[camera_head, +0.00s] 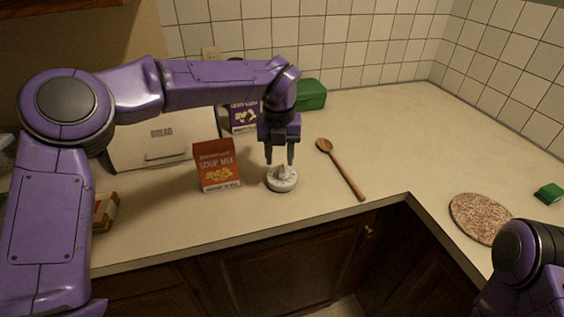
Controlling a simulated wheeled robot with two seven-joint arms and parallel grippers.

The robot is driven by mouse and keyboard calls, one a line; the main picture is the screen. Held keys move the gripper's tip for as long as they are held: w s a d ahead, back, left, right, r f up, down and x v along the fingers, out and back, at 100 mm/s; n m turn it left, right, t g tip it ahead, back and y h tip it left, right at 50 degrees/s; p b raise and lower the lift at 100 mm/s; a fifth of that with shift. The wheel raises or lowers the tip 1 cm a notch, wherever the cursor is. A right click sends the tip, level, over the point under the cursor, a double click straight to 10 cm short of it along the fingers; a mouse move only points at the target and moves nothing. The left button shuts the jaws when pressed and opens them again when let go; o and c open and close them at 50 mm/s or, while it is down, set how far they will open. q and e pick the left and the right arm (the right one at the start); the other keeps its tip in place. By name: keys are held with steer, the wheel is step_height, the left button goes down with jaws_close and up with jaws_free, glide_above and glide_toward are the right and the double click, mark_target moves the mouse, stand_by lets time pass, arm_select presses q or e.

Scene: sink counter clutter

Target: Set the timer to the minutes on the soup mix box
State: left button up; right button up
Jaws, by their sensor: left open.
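The soup mix box (216,168) is red-orange with pale lettering and stands upright on the counter. Its small print is too small to read for the minutes. The timer (282,181) is a round white dial with a raised knob, lying on the counter just right of the box. My left gripper (280,158) points down right above the timer, with its two fingers apart and their tips close to the knob. Whether the tips touch the knob I cannot tell. My right arm shows at the lower right, but its gripper is out of view.
A wooden spoon (343,171) lies right of the timer. Behind stand a purple box (243,117), a green container (311,95) and a bread box (150,148). A round speckled board (480,217) and a green item (549,193) lie at right. The back right counter is clear.

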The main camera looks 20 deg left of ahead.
mark_target(282, 170)
arm_select(q)
steer(key=f, duration=0.1)
steer(key=w+f, duration=0.1)
steer(key=f, duration=0.1)
steer(key=w+f, duration=0.1)
steer(key=f, duration=0.1)
steer(key=shift+s+r, duration=0.25)
steer(key=shift+s, duration=0.15)
steer(key=c, duration=0.4)
jaws_close()
arm_select(e)
steer(key=shift+w+r, duration=0.2)
steer(key=shift+w, duration=0.1)
arm_select(q)
steer(key=shift+p, duration=0.35)
arm_select(e)
steer(key=shift+r, duration=0.15)
